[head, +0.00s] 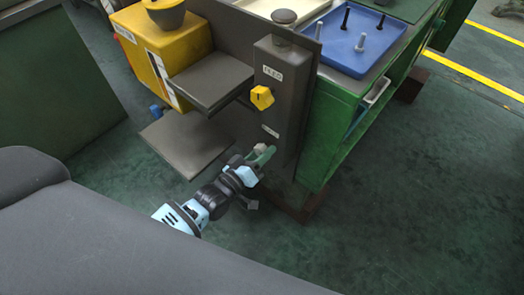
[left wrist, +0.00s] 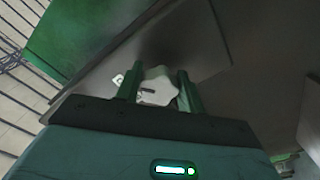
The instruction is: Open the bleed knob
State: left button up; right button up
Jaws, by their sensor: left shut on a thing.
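The bleed knob (left wrist: 157,84) is a pale, lobed knob with a dark slot-like mark, seen between the two green fingers in the left wrist view. In the head view, it is a small pale shape (head: 263,147) low on the dark grey upright box (head: 283,90), mostly covered by my gripper. My left gripper (head: 261,157) reaches in from below and is shut on the knob. Its fingers (left wrist: 159,92) lie on either side of the knob in the left wrist view. My right gripper is not in view.
A yellow knob (head: 262,97) sits higher on the same box. A grey shelf plate (head: 186,142) juts out left of my gripper, below a yellow machine (head: 150,42). A green bench (head: 322,125) with a blue tray (head: 373,62) stands right. The floor at lower right is clear.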

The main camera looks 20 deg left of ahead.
pick_arm(q)
jog(key=m, duration=0.4)
jog(key=shift+a+m+p, duration=0.1)
jog(key=shift+m+p, duration=0.2)
jog(key=shift+p, duration=0.05)
jog(key=shift+w+a+m, duration=0.1)
jog(key=shift+m, duration=1.4)
jog(key=shift+f, duration=0.1)
jog(key=o, duration=1)
jog(key=v, duration=0.8)
jog(key=shift+p, duration=0.3)
